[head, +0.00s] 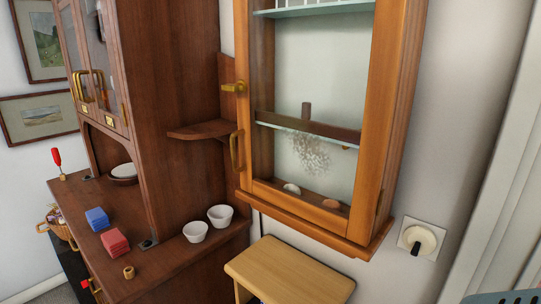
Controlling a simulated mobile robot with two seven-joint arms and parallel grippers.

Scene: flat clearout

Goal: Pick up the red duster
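A red folded cloth (115,241), which looks like the red duster, lies as a small block on the brown wooden sideboard top (85,215) at the lower left. A similar blue folded cloth (97,218) lies just behind it, to its left. A small brown ring-like piece (129,272) sits in front of the red cloth. Neither of my grippers is in view.
Two white cups (207,224) stand right of the cloths. A red-handled item (57,162) stands at the back left. A glazed wooden cabinet (380,120) hangs above a small wooden stool (290,272). A blue-grey slotted edge (505,297) shows at the lower right.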

